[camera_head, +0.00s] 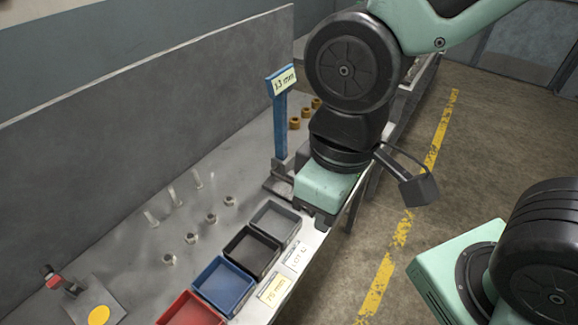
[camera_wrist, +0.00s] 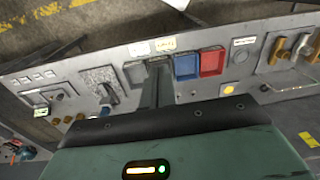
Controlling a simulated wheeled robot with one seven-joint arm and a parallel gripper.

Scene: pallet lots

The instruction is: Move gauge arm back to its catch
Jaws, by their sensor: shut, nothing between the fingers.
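A blue upright post with a "13 mm" sign (camera_head: 281,105) stands on a dark base at the back of the bench, left of my wrist. I cannot tell whether it belongs to the gauge. In the wrist view a speckled plate (camera_wrist: 97,76) carries a dark arm-like part (camera_wrist: 108,93), possibly the gauge arm; its catch cannot be made out. My gripper (camera_wrist: 156,84) is shut and empty, to the right of that part in the picture, over the bench near the trays. In the head view my wrist hides the fingers and part of the bench behind.
Grey, black, blue (camera_head: 222,285) and red (camera_head: 190,312) trays line the bench's front edge, with labels beside them. Several small metal pieces (camera_head: 211,217) stand behind them. Brass-coloured pieces (camera_head: 305,112) sit farther back. A grey wall backs the bench; open floor lies right.

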